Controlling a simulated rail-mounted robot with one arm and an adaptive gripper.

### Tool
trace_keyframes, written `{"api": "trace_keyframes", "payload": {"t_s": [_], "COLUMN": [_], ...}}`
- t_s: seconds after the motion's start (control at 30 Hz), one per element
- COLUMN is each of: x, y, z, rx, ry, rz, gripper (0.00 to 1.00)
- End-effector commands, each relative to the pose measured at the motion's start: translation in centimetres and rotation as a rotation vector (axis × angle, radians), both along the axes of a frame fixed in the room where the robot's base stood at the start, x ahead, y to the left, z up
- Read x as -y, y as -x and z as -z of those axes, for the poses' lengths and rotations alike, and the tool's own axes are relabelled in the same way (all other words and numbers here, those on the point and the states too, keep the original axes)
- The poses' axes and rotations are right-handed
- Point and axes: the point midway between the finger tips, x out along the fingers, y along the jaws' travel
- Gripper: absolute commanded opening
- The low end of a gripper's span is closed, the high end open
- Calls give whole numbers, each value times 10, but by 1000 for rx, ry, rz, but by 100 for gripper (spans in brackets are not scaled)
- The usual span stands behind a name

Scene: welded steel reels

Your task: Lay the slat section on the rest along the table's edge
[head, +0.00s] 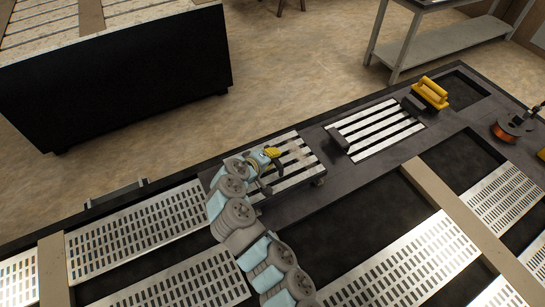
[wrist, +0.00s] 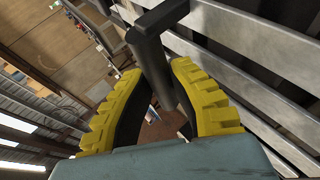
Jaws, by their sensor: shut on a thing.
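The slat section (head: 300,158), pale metal slats with dark gaps, is at the far edge of the table, partly behind my arm. My gripper (head: 272,153) is over its left part. In the wrist view the yellow fingers of my gripper (wrist: 160,105) are closed around a dark round handle (wrist: 150,55), with slats (wrist: 250,85) beside and behind it. I cannot tell whether the section touches the surface below. The rest is not clearly distinguishable near the section.
A similar slatted panel (head: 375,129) lies to the right between two dark blocks. A yellow-handled tool (head: 431,92) and a wire spool (head: 513,127) stand further right. Perforated plates (head: 137,229) and beige strips (head: 470,223) cover the near table. A grey bench (head: 445,45) stands behind.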

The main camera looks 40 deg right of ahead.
Motion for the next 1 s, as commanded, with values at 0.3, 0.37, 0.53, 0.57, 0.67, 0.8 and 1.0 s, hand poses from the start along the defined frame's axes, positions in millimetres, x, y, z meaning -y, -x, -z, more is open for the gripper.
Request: {"api": "trace_keyframes", "payload": {"t_s": [0.3, 0.37, 0.53, 0.57, 0.67, 0.8, 1.0], "x": [1, 1, 1, 1, 1, 1, 1], "y": [-1, -1, -1, -1, -1, -1, -1], "z": [-1, 0, 1, 1, 2, 3, 5], "rx": [4, 4, 4, 4, 4, 4, 3], "ry": [5, 5, 5, 5, 5, 5, 5], "rz": [0, 0, 0, 0, 0, 0, 0], "gripper": [0, 0, 0, 0, 0, 0, 0]}}
